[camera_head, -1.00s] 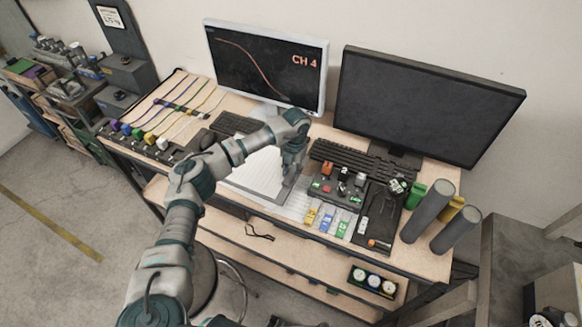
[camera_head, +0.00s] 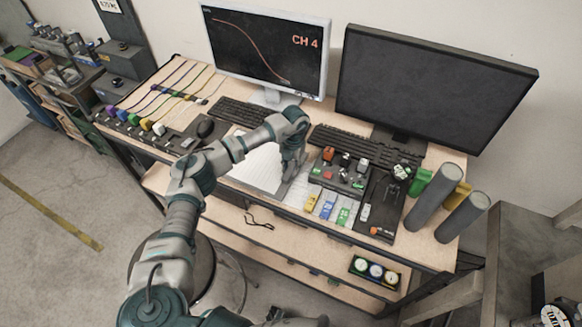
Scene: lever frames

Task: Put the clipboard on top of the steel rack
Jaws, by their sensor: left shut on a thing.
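The clipboard (camera_head: 257,168), a pale sheet on a grey board, is on the desk in front of the left monitor. My left gripper (camera_head: 289,179) points down at its right edge and is shut on it. The gripper and arm hide part of the clipboard, and I cannot tell whether it is lifted off the desk. A dark metal shelf unit (camera_head: 88,87) at the far left, with bins and equipment on it, may be the steel rack. My right gripper is not in view.
A control box (camera_head: 340,172), coloured tags and grey cylinders (camera_head: 433,198) stand to the right. A stool (camera_head: 200,270) is below. Floor at the left is clear.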

